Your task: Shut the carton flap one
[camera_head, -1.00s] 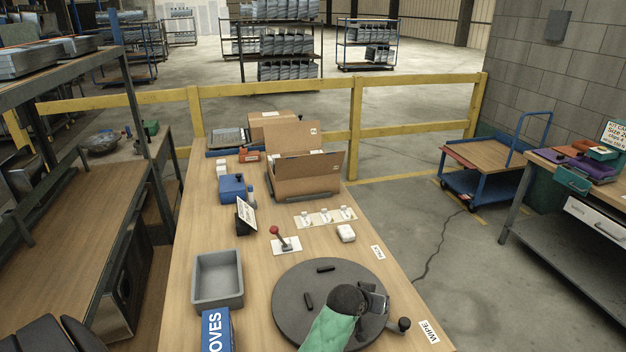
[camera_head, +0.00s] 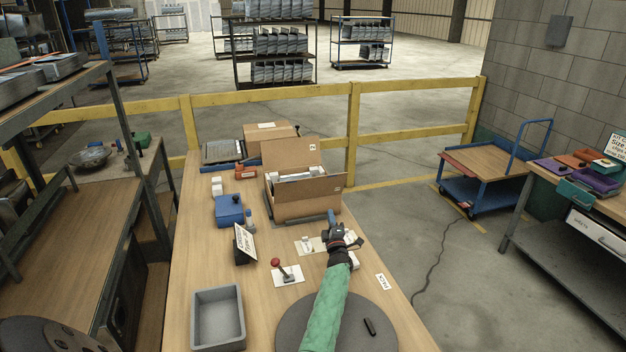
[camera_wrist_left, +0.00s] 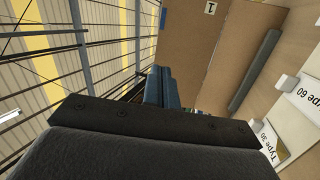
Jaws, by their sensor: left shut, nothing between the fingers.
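The open brown cardboard carton (camera_head: 318,205) stands on the bench beyond my left gripper. Its rear flap (camera_head: 290,153) stands up and bears a small white label. A front flap (camera_head: 308,189) is also raised, with grey contents (camera_head: 295,176) showing between them. My left gripper (camera_head: 332,216) is shut and empty, just in front of the carton's lower right front. In the left wrist view its blue-grey fingers (camera_wrist_left: 155,88) point towards brown cardboard (camera_wrist_left: 185,55) with a label; contact cannot be told. My right gripper is not in view.
A white strip (camera_head: 308,246) with small parts lies beside my arm. A dark turntable (camera_head: 385,318) lies below. A yellow rail (camera_head: 400,133) runs behind.

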